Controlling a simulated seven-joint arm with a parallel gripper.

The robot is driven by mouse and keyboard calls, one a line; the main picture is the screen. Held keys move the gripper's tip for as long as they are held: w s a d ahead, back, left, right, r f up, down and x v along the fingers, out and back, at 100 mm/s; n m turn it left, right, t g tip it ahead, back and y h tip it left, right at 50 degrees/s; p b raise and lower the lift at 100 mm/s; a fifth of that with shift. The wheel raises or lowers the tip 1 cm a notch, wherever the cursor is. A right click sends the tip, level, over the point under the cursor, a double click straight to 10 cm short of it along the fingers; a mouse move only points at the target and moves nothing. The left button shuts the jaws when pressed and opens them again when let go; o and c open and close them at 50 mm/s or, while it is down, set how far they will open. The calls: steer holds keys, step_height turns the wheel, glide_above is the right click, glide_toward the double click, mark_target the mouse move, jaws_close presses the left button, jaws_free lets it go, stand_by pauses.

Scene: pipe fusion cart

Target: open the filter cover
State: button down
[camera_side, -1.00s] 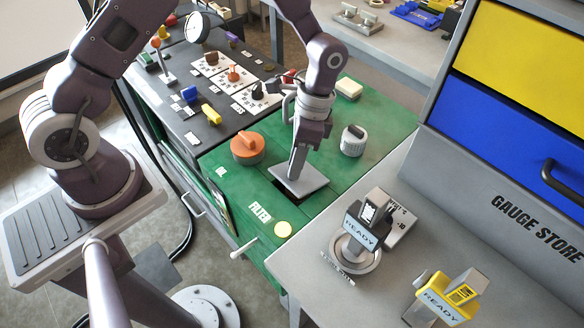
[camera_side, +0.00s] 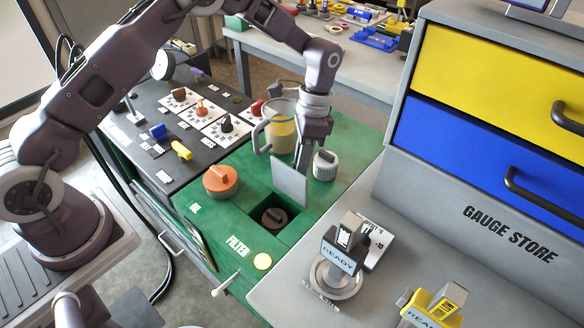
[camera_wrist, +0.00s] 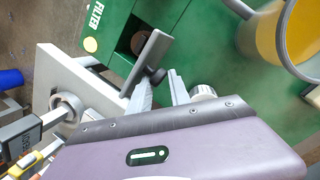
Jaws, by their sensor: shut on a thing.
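The filter cover (camera_side: 289,184) is a flat grey plate that stands steeply tilted at the back right of a square opening in the green cart top. My gripper (camera_side: 304,158) is shut on the cover near its upper edge. In the wrist view the cover (camera_wrist: 151,58) shows edge-on beyond my fingers (camera_wrist: 160,92), with a dark knob between them. The filter opening (camera_side: 262,203) is uncovered, and a dark brown round cap (camera_side: 273,219) shows inside it.
An orange knob (camera_side: 220,181) is left of the opening, and a white ribbed cap (camera_side: 325,166) is to its right. A jug of yellow liquid (camera_side: 281,132) stands behind my gripper. Two READY gauges (camera_side: 338,258) stand on the grey bench at front right.

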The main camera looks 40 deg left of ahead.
steer(key=shift+w+a+f, duration=0.3)
steer(key=shift+w+f, duration=0.35)
steer(key=shift+w, duration=0.2)
steer(key=shift+w+a+f, duration=0.25)
steer(key=shift+w+f, duration=0.35)
steer(key=shift+w, duration=0.5)
steer(key=c, duration=1.2)
jaws_free()
steer(key=shift+o, duration=0.2)
steer(key=shift+d, duration=0.1)
steer(key=shift+d, duration=0.1)
